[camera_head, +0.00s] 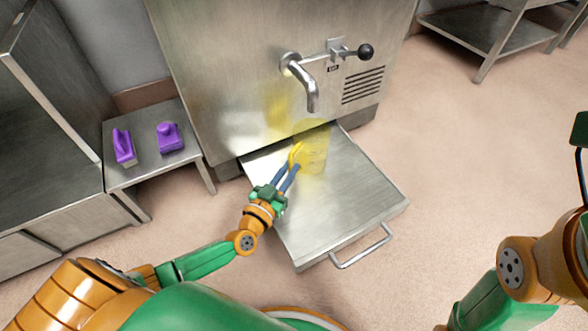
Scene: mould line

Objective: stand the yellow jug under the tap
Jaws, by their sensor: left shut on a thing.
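The yellow jug (314,150) is see-through and stands upright on the metal shelf (345,205) at the foot of the steel machine. It is close to the machine's front, below the tap (306,83). My left gripper (294,160) is shut on the jug's handle, on its left side. The tap's spout points down above the jug. From this angle I cannot tell whether the spout is exactly over the jug's mouth. My right arm shows at the right edge, with its gripper out of clear view.
A lever with a black knob (366,51) sits right of the tap. A low side table (148,185) at left bears two purple objects (123,146). The shelf has a front handle (362,250) and its near part is bare. A steel bench stands at the back right.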

